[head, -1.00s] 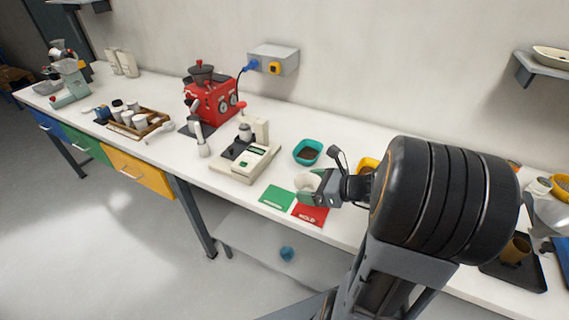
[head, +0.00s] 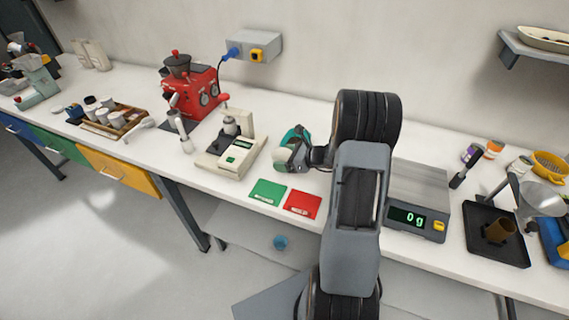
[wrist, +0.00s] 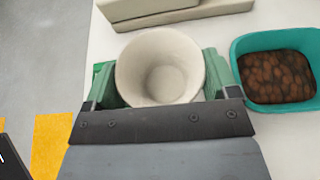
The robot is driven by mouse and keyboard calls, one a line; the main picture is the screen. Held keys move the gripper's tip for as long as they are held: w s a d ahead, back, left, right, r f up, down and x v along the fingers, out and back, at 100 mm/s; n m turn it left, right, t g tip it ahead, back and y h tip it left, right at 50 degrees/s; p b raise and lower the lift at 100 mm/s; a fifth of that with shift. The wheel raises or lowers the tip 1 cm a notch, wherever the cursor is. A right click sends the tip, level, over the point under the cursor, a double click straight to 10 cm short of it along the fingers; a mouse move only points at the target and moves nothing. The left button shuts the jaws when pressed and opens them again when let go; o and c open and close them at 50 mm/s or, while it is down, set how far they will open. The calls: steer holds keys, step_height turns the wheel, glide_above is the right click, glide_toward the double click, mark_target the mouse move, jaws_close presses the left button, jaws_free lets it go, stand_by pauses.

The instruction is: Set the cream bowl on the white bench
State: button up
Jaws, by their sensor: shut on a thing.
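My gripper (head: 290,157) is shut on the cream bowl (wrist: 160,62). In the wrist view the bowl sits upright between the green finger pads, its empty inside facing the camera. In the head view the cream bowl (head: 281,157) shows small at the gripper's tip, partly hidden by it. I cannot tell whether the bowl touches the bench top.
A teal bowl of brown beans (wrist: 279,78) stands close to the right of my gripper. Green (head: 268,192) and red (head: 302,204) cards lie at the front edge. A grey scale (head: 418,190) stands to the right.

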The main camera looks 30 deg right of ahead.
steer(key=shift+w+f, duration=0.25)
steer(key=shift+f, duration=0.05)
steer(key=f, duration=0.1)
steer(key=f+p, duration=0.1)
steer(key=shift+w+d+f, duration=0.1)
steer(key=shift+w+f, duration=0.15)
steer(key=shift+f, duration=0.55)
steer(key=shift+f, duration=0.15)
steer(key=o, duration=0.9)
steer(key=shift+c, duration=0.2)
